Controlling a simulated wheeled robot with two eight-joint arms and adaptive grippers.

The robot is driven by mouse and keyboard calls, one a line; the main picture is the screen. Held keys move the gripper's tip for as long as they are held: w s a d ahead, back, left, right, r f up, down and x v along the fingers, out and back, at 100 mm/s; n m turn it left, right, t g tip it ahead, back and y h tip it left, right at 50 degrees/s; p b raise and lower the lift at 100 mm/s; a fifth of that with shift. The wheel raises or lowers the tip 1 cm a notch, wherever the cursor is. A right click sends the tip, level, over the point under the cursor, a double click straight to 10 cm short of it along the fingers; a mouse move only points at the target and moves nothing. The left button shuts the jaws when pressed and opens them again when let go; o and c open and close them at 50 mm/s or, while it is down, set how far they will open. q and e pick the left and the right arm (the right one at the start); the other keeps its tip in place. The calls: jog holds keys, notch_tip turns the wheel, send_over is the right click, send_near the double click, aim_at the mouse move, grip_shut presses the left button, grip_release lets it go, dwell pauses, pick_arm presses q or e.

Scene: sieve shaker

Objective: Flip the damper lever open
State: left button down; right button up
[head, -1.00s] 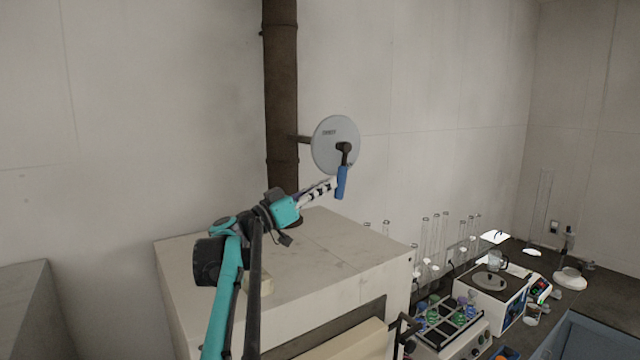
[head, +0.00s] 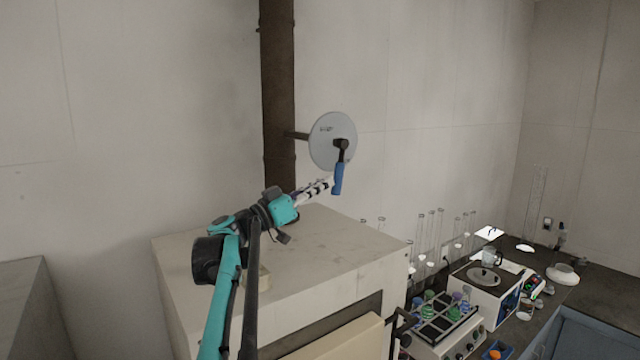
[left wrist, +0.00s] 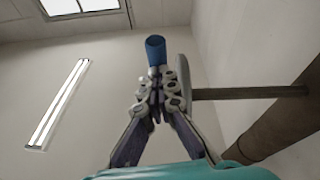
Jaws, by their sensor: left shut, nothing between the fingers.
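The damper lever has a blue grip (head: 337,179) and a dark pivot on a round grey disc (head: 332,141). A short rod joins the disc to a dark vertical pipe (head: 278,95). The blue grip hangs down from the pivot, slightly tilted. My left gripper (head: 328,183) is shut and empty, its tips right beside the grip's left side. In the left wrist view the shut fingertips (left wrist: 157,98) lie just below the blue grip's end (left wrist: 155,48), with the disc (left wrist: 183,82) at their right. I cannot tell whether they touch it. My right gripper is not in view.
A large pale box-shaped furnace (head: 330,245) stands under my left arm. To its right, a bench holds a rack of flasks (head: 440,315), glass cylinders and a white device (head: 490,290). The wall space around the disc is free.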

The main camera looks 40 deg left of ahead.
pick_arm(q)
jog(key=v, duration=1.1)
jog(key=shift+s+a, duration=0.2)
jog(key=shift+s, duration=0.15)
jog(key=shift+s, duration=0.1)
